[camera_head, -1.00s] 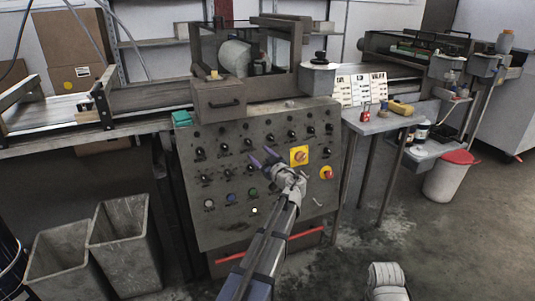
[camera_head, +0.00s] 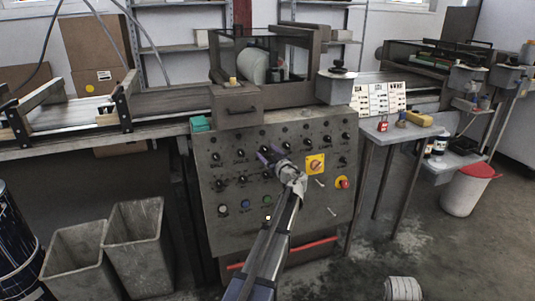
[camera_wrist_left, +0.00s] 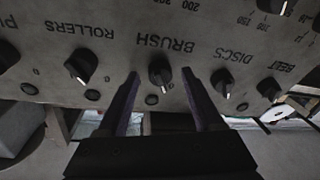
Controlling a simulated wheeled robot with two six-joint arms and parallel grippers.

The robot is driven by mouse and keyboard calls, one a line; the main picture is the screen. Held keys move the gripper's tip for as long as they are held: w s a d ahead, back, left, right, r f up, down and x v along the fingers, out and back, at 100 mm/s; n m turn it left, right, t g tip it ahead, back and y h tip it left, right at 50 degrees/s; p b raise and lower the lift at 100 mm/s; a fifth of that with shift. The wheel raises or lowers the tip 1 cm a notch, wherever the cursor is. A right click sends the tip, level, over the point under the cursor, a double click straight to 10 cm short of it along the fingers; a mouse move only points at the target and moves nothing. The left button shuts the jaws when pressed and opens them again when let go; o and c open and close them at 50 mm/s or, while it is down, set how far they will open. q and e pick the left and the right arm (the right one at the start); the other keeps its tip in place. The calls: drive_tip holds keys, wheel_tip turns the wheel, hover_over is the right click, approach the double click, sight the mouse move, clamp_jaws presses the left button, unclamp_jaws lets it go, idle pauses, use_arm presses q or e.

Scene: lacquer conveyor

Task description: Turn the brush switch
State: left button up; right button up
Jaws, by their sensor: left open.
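The brush switch (camera_wrist_left: 160,70) is a black rotary knob with a pale pointer line, on the grey control panel under the upside-down word BRUSH in the left wrist view. My left gripper (camera_wrist_left: 161,76) is open, with one purple finger on each side of this knob. I cannot tell whether the fingers touch it or how far they reach around it. In the head view my left gripper (camera_head: 270,154) is at the middle of the control panel (camera_head: 235,232), and the gripper and wrist hide part of the knobs there. My right gripper is not in view.
The rollers knob (camera_wrist_left: 80,65) and the discs knob (camera_wrist_left: 221,82) flank the brush switch closely. In the head view a yellow-backed switch (camera_head: 315,165) and a red button (camera_head: 343,183) sit right of my wrist. Grey bins (camera_head: 137,240) stand at the left.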

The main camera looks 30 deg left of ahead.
use_arm(q)
clamp_jaws()
idle(0.5)
